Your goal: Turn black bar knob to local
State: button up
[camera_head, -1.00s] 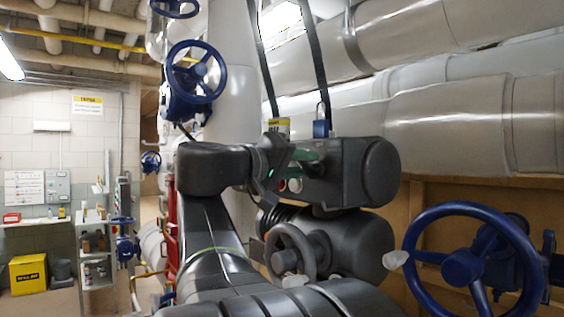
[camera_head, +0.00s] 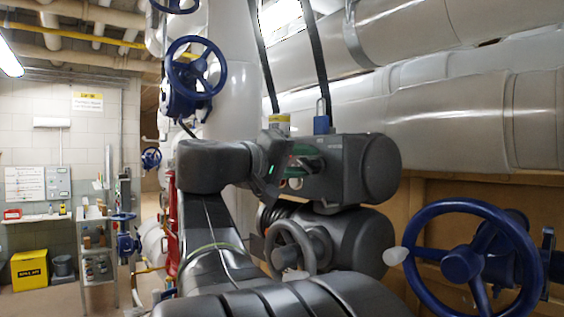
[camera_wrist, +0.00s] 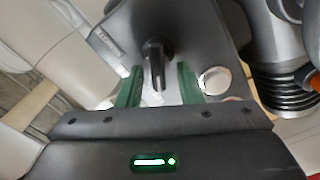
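The black bar knob (camera_wrist: 156,66) stands out from the dark face of the actuator housing in the wrist view. My gripper (camera_wrist: 158,80) is open, with its two green fingers on either side of the knob's bar. A gap shows between each finger and the bar, so the fingers look apart from it. A round white knob (camera_wrist: 214,80) sits just right of the right finger in the wrist view.
A grey handwheel (camera_head: 290,248) is below the housing. A large blue handwheel (camera_head: 475,262) stands at the right, and another blue handwheel (camera_head: 196,68) is above left. A blue padlock (camera_head: 321,122) hangs over the housing. Wrapped pipes (camera_head: 450,120) run behind.

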jog(key=b+v, duration=0.2)
jog(key=v, duration=1.1)
jog(key=shift+s+a, duration=0.2)
jog(key=shift+a, duration=0.15)
jog(key=shift+d, duration=0.15)
jog(key=shift+p+x, duration=1)
jog(key=shift+x, duration=5.8)
